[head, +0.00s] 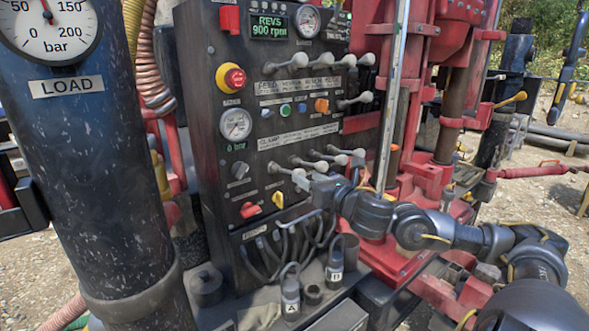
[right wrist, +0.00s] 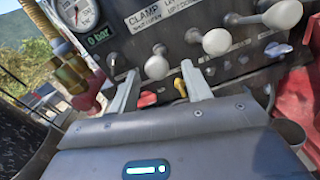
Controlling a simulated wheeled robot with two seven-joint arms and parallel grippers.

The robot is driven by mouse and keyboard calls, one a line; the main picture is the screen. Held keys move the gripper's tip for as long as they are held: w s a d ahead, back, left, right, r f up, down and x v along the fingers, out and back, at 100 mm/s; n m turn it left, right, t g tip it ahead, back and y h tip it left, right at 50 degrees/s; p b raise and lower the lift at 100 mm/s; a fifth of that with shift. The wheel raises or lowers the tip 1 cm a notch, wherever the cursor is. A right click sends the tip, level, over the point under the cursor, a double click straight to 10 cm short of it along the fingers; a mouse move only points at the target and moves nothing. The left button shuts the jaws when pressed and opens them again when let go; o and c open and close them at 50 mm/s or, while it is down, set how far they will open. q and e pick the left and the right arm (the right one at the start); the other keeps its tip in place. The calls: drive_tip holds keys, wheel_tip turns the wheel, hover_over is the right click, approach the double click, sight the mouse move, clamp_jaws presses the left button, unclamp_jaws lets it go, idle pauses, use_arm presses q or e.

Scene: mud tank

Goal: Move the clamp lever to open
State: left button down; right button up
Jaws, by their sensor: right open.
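The clamp lever (head: 299,174) appears to be the leftmost pale-knobbed lever in the lower row on the dark control panel. In the right wrist view its round knob (right wrist: 157,67) shows below the CLAMP label, between the two fingers in the picture. My right gripper (head: 311,182) is close to this lever in the head view. In the right wrist view the right gripper (right wrist: 160,82) has its grey fingers apart with nothing held. I cannot tell whether a finger touches the knob. My left gripper is out of view.
Neighbouring lever knobs (right wrist: 217,41) stand close by on the right. Below are a red switch (head: 249,210) and a yellow switch (head: 278,199). A vertical steel rod (head: 393,95) and red drill machinery (head: 440,150) stand right of the panel.

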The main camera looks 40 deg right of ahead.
sight(294, 172)
drive_tip(key=shift+w+a+r, duration=0.15)
drive_tip(key=shift+w+r, duration=0.1)
drive_tip(key=shift+w, duration=0.25)
drive_tip(key=w+p, duration=0.2)
drive_tip(key=w, duration=0.2)
drive_tip(key=shift+w+f+p, duration=0.1)
drive_tip(key=shift+w+p, duration=0.15)
drive_tip(key=shift+p, duration=0.05)
drive_tip(key=shift+w+f, duration=0.1)
drive_tip(key=shift+w, duration=0.4)
drive_tip(key=shift+f, duration=0.1)
clamp_jaws()
